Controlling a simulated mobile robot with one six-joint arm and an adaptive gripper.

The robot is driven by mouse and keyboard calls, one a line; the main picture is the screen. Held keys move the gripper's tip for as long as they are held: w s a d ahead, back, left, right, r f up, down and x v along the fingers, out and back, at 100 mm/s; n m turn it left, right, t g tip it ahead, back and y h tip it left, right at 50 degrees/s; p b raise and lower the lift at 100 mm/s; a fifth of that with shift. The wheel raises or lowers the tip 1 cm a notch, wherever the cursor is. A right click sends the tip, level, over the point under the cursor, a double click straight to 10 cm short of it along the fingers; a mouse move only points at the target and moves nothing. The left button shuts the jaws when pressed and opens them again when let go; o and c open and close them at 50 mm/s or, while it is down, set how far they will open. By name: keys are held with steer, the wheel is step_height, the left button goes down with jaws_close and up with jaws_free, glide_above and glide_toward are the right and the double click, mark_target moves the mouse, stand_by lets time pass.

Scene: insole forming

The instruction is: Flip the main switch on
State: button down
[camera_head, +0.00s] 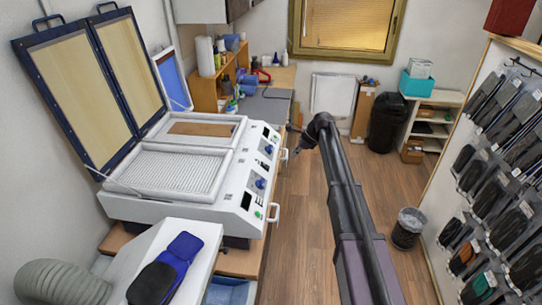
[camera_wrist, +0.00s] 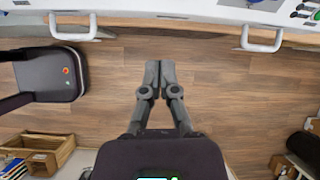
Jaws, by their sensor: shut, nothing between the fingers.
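The white forming machine (camera_head: 215,205) stands on a bench at left, with two framed lids raised. Its sloped front panel carries blue knobs (camera_head: 260,183), green buttons (camera_head: 258,214) and black displays (camera_head: 246,200). I cannot tell which control is the main switch. My gripper (camera_head: 299,147) is just right of the machine's far front end, apart from the panel. In the wrist view my gripper (camera_wrist: 160,66) is shut and empty, over the floor. The machine's front edge (camera_wrist: 190,15) runs along the top there, with part of a blue knob and dark controls at upper right.
White handles (camera_head: 273,212) stick out from the machine's front; two also show in the wrist view (camera_wrist: 262,40). A white unit with blue and black insoles (camera_head: 182,255) is in front. A waste bin (camera_head: 408,228) and hanging insoles stand at right.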

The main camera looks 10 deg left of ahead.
steer(key=shift+m+y, duration=0.3)
steer(key=shift+m, duration=0.4)
steer(key=w+r, duration=0.1)
steer(key=w+a+r+p, duration=0.1)
steer(key=shift+w+a+r, duration=0.25)
steer(key=shift+w+a, duration=0.05)
steer(key=shift+w, duration=0.1)
steer(key=shift+f, duration=0.2)
steer(key=b, duration=1.1)
glide_toward(269, 167)
steer(key=x, duration=0.7)
steer(key=shift+f, duration=0.2)
steer(key=shift+a+f, duration=0.15)
steer(key=shift+a, duration=0.05)
